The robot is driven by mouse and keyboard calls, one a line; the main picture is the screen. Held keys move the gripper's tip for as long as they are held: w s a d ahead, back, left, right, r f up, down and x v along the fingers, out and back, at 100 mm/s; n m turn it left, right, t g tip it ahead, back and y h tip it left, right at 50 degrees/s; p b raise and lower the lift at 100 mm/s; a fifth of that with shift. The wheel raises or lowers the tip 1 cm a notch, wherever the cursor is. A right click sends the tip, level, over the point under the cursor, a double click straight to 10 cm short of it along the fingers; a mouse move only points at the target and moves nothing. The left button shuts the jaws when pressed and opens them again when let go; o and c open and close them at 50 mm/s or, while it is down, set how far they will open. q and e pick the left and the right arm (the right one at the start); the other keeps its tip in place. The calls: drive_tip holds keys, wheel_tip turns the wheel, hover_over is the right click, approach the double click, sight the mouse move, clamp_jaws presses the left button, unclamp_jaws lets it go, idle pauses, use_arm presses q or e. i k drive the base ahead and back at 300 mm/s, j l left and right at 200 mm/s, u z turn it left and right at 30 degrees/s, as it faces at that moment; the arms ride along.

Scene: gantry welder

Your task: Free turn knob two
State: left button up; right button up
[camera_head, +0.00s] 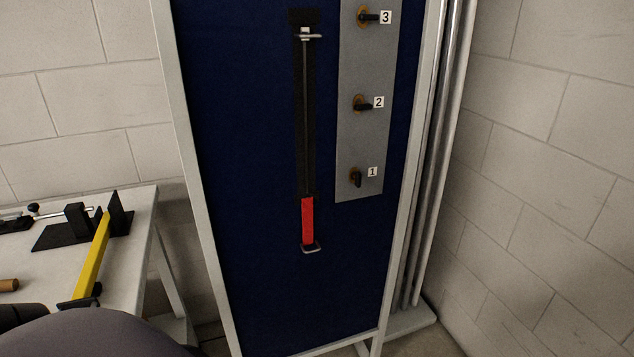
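Knob two (362,105) is a black turn knob on a brass-coloured round base, beside a white label "2". It sits in the middle of a grey vertical plate on the blue panel, and its handle points sideways to the right. Knob three (369,16) is above it, also pointing to the right. Knob one (356,178) is below it, with its handle pointing down. Neither of my grippers shows in the head view, and nothing touches the knobs.
A white table (130,258) with a yellow bar (93,258) stands at the left. Grey vertical pipes (432,150) and a block wall (560,170) are at the right.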

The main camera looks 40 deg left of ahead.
sight(359, 106)
drive_tip(key=u, duration=1.2)
